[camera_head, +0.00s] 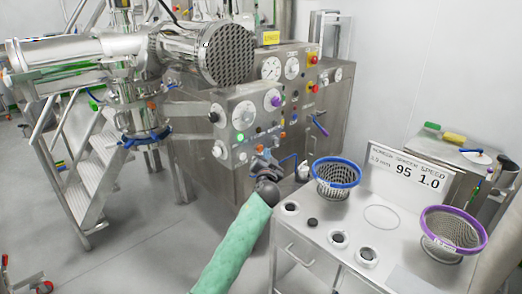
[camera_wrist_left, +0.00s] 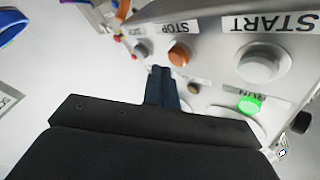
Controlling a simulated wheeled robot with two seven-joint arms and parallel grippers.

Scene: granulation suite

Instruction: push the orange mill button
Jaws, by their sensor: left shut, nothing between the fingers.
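The orange button (camera_wrist_left: 179,54), beside a label reading STOP, sits on the metal panel in the left wrist view. In the head view a small orange spot (camera_head: 260,148) on the panel front, just above my gripper, appears to be the same button. My left gripper (camera_wrist_left: 162,72) is shut and empty, its fingertips just beside and below the orange button in the wrist picture. I cannot tell whether they touch it. In the head view my left gripper (camera_head: 263,158) is at the panel front, partly hidden behind its own wrist.
A grey START button (camera_wrist_left: 262,62) and a lit green RUN lamp (camera_wrist_left: 250,104) are close by on the same panel. A bench (camera_head: 312,234) with a blue-rimmed basket (camera_head: 336,173) and a purple-rimmed basket (camera_head: 453,231) stands right of my arm. Open floor lies left.

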